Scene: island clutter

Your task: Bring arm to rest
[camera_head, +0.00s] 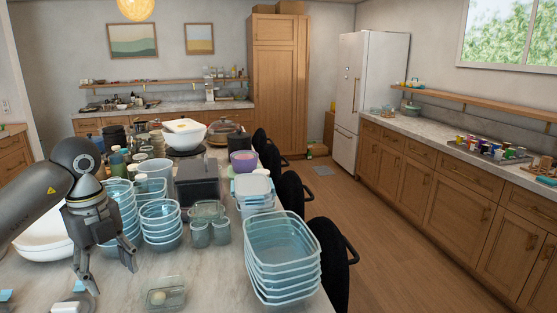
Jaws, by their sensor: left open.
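My left gripper (111,279) comes in from the left in the head view, on a dark and grey arm. It points down over the near left part of the island (217,287). Its two fingers are spread apart and I see nothing held between them. Stacked glass bowls (161,226) stand just to the right of the gripper, and another stack is partly hidden behind it. White bowls (38,232) sit behind and left of it, partly covered by my arm. My right gripper is not in view.
A small glass container (165,294) lies right of the gripper. Stacked rectangular containers (283,254) stand near the island's right edge. Black chairs (292,193) line that edge. The wooden floor (384,220) between island and right counter (431,131) is clear.

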